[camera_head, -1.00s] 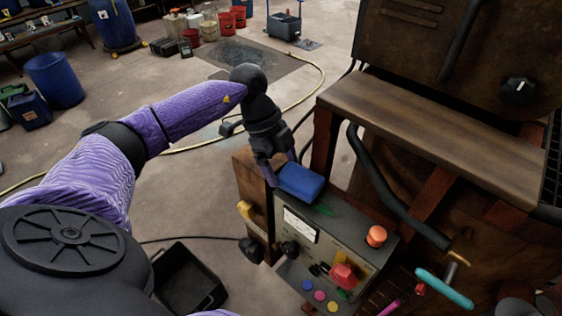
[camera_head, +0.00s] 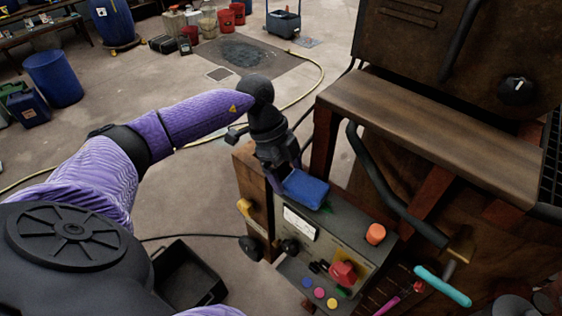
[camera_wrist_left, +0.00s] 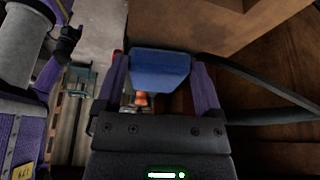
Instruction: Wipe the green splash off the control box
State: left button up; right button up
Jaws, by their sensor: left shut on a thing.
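The control box (camera_head: 345,235) is a grey-green metal box with a gauge, knobs, coloured buttons and an orange knob on top. My left gripper (camera_head: 287,183) is shut on a blue sponge-like block (camera_head: 306,189) and holds it at the top left of the box. The block also shows between the fingers in the left wrist view (camera_wrist_left: 160,70). A small part of the green splash (camera_head: 327,208) shows at the block's lower right edge; the block hides the area beside it. I cannot tell whether the block touches the box. My right gripper is not in view.
A wooden ledge (camera_head: 430,140) and a black curved pipe (camera_head: 385,190) stand close to the right of the box. A teal handle (camera_head: 443,286) sticks out at the lower right. A black open tray (camera_head: 188,278) lies on the floor at lower left.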

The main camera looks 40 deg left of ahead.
aim_at(307, 189)
pick_arm(q)
jog(key=shift+d+r+p, duration=0.25)
jog(key=shift+d+p, duration=0.1)
jog(key=shift+d, duration=0.25)
jog(key=shift+d+f, duration=0.15)
jog(key=shift+d, duration=0.3)
jog(key=shift+s+d+p, duration=0.15)
jog(key=shift+d+p, duration=0.8)
jog(key=shift+d, duration=0.3)
jog(key=shift+d+f, duration=0.15)
jog(key=shift+d, duration=0.25)
jog(key=shift+s+d+p, duration=0.15)
jog(key=shift+d+p, duration=0.35)
jog(key=shift+d, duration=0.2)
jog(key=shift+s+d+p, duration=0.1)
jog(key=shift+d+p, duration=0.4)
jog(key=shift+d, duration=0.15)
jog(key=shift+w+a, duration=0.1)
jog(key=shift+a, duration=0.15)
jog(key=shift+w+a, duration=0.1)
jog(key=shift+a, duration=1.35)
jog(key=shift+w+a+f, duration=0.1)
jog(key=shift+w+a, duration=0.05)
jog(key=shift+a, duration=1.1)
jog(key=shift+w+a+b, duration=0.15)
jog(key=shift+a+b, duration=0.15)
jog(key=shift+a, duration=1.65)
jog(key=shift+d, duration=0.1)
